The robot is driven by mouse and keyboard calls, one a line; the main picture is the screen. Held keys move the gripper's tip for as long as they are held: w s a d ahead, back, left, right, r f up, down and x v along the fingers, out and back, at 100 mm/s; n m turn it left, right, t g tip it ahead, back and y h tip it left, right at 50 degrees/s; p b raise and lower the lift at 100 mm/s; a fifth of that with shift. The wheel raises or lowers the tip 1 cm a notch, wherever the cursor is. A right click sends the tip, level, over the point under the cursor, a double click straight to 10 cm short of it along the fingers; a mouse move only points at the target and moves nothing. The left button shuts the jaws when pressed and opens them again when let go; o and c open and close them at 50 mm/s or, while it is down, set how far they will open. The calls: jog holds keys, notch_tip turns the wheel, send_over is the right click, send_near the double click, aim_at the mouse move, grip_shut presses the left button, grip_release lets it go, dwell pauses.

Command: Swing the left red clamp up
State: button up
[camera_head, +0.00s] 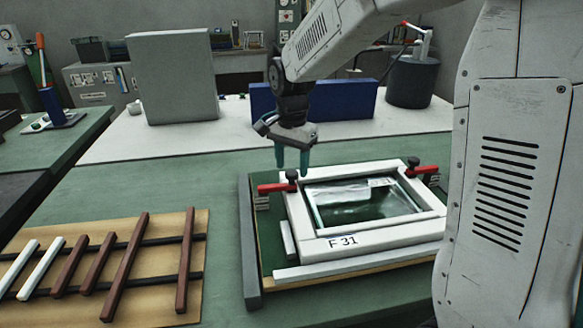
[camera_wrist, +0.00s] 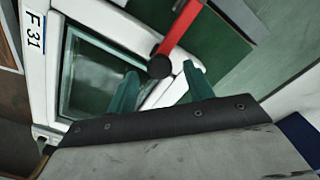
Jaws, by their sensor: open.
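The white frame (camera_head: 358,240), marked F 31, lies flat in a fixture on the green table. The left red clamp (camera_head: 270,188) lies low at the frame's far left corner, its red bar pointing left from a black knob (camera_head: 292,175). The right red clamp (camera_head: 428,169) is at the far right corner. My gripper (camera_head: 292,168) points down over the left clamp, open. In the wrist view, a red clamp bar (camera_wrist: 181,27) and its black knob (camera_wrist: 159,66) show between and beyond the two green fingers (camera_wrist: 161,72). I cannot tell whether the fingers touch it.
A grey rail (camera_head: 247,245) bounds the fixture's left side. A wooden board (camera_head: 150,230) with brown and white strips lies at the left. A blue box (camera_head: 345,100) and a grey block (camera_head: 172,78) stand behind on the white surface. Green table shows between board and fixture.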

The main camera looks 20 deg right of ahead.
jog(key=shift+f, duration=0.8)
grip_shut()
